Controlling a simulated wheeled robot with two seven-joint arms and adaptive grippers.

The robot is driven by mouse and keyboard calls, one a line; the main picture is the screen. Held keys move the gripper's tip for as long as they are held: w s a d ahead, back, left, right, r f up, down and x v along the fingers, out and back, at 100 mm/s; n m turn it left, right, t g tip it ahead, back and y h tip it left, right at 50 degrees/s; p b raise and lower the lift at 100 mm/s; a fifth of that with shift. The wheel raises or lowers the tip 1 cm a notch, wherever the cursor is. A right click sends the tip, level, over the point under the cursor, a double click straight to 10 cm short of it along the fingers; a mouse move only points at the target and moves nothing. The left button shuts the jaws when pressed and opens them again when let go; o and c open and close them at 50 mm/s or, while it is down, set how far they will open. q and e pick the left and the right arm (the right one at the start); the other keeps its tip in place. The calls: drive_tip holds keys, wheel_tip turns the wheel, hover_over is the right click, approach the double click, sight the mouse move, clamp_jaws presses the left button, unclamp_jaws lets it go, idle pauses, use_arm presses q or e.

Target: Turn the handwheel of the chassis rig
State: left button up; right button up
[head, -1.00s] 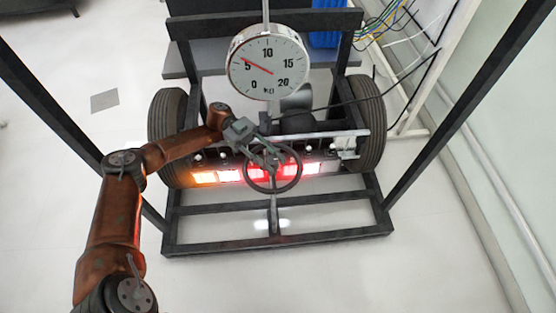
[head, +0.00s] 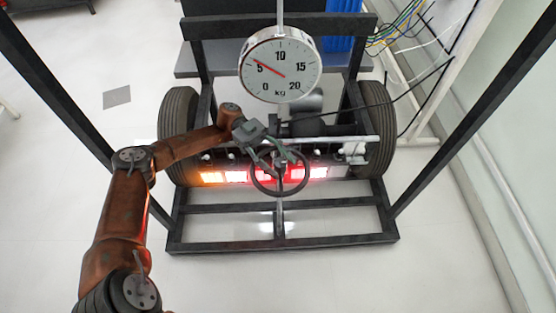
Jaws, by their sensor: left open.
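The handwheel (head: 305,182) is a dark thin ring on a post at the front middle of the chassis rig (head: 280,246). My left gripper (head: 275,166) is at the upper left part of the wheel, with its fingers over the rim area. It looks open, and I cannot tell whether it touches the rim. My left arm comes in from the lower left. My right gripper is not in the head view.
A round dial gauge (head: 280,65) hangs above the rig, its red needle near 5. A lit light bar (head: 215,177) runs behind the wheel between two tyres (head: 178,135). Dark frame posts slant down both sides. Open floor lies at left.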

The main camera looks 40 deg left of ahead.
sight(276, 159)
use_arm(q)
drive_tip(key=shift+w+a, duration=0.25)
drive_tip(key=shift+a, duration=1.6)
drive_tip(key=shift+w+a, duration=0.2)
drive_tip(key=shift+a, duration=1.65)
